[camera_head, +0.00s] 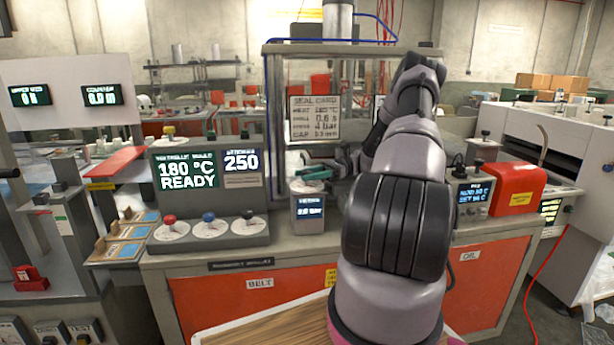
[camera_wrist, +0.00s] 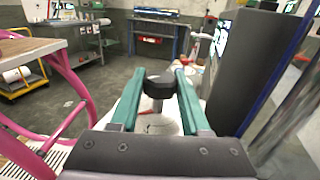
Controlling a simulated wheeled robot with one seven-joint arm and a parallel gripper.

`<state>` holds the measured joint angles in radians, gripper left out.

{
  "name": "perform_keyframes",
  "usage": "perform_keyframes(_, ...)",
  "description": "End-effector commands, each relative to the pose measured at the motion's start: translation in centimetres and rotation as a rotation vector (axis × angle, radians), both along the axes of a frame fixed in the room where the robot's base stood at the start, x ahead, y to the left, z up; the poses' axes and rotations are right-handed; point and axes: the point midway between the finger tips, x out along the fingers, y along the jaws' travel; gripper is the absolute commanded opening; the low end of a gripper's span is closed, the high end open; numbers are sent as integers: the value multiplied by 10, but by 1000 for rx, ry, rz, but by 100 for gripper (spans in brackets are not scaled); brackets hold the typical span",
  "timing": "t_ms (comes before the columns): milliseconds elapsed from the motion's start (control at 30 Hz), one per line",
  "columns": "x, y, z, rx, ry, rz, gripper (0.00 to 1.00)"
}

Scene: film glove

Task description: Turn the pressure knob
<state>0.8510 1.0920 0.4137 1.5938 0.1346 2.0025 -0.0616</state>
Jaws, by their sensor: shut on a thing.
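A dark, round-topped pressure knob (camera_wrist: 160,87) sits between the two green fingers of my gripper (camera_wrist: 160,78) in the wrist view. My gripper is shut on it. In the head view my gripper (camera_head: 316,172) is just above the small grey pressure box (camera_head: 309,222), at the front of the press frame. The box has a lit display (camera_head: 311,207) whose reading in bar is too small to read surely. In the head view the knob is hidden or too small to make out.
Left of the box stands a console (camera_head: 208,198) reading 180 °C READY and 250, with red, blue and black knobs on dials. The seal card (camera_head: 314,118) hangs behind. A red unit (camera_head: 514,190) stands right of my arm.

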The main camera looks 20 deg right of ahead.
Motion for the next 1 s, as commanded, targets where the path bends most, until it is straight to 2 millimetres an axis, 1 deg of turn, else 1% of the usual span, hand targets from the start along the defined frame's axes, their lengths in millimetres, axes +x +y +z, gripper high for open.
perform_keyframes(400,0,0,0,1,0,7,0)
perform_keyframes(433,0,0,1,1,0,7,50)
perform_keyframes(467,0,0,1,1,0,7,62)
perform_keyframes(500,0,0,1,1,0,7,76)
perform_keyframes(833,0,0,2,1,-1,8,76)
perform_keyframes(933,0,0,10,0,-2,8,76)
perform_keyframes(1000,0,0,20,-1,-2,8,76)
